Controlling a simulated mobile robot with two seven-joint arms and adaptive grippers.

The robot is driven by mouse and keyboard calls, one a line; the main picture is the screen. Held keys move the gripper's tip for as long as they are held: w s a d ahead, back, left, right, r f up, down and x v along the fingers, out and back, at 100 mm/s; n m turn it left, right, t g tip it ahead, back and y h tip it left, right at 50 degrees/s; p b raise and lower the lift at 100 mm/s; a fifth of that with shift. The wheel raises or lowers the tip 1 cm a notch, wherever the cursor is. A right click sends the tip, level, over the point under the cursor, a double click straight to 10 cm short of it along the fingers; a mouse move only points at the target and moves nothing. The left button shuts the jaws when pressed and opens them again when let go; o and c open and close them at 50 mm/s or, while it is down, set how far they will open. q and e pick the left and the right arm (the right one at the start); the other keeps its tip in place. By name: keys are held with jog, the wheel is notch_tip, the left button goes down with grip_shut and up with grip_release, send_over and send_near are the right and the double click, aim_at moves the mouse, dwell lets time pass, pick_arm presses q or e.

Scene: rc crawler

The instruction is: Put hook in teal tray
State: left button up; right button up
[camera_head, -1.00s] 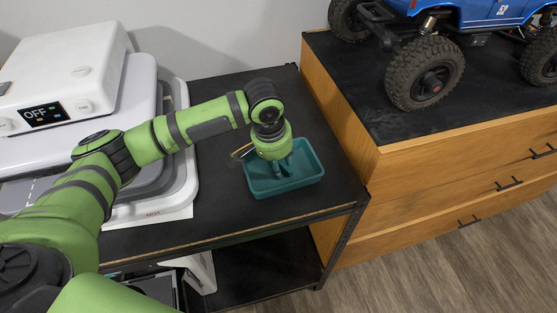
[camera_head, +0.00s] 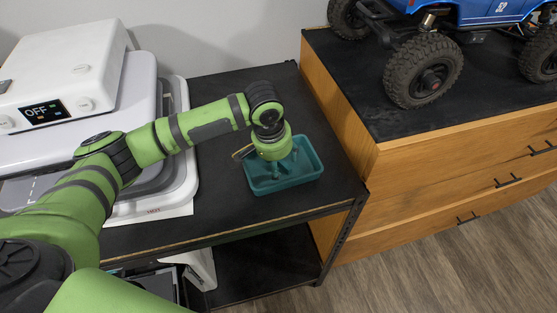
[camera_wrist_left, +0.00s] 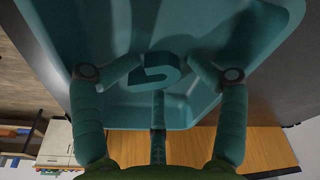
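The teal tray (camera_head: 312,176) sits on the black top of the shelf unit, near its right end. My left gripper (camera_head: 284,163) points down into the tray with its fingers spread. In the left wrist view, a teal hook (camera_wrist_left: 158,76) lies between the spread fingertips of the left gripper (camera_wrist_left: 165,62), over the floor of the tray (camera_wrist_left: 60,15). Gaps show between the fingertips and the hook. The hook is too small to make out in the head view. My right gripper is not in view.
A white device with an OFF display (camera_head: 44,112) stands on the left of the shelf unit. A wooden drawer cabinet (camera_head: 400,165) with a blue crawler truck (camera_head: 490,12) on top stands close on the right. The black shelf top (camera_head: 225,211) is clear in front of the tray.

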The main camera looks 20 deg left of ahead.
pick_arm(q)
jog(key=shift+s+f, duration=0.2)
jog(key=shift+f, duration=0.05)
jog(key=shift+r, duration=0.2)
notch_tip(320, 180, up, 13)
jog(key=s+a+b, duration=0.1)
jog(key=shift+s+b, duration=0.2)
jog(key=shift+b, duration=0.15)
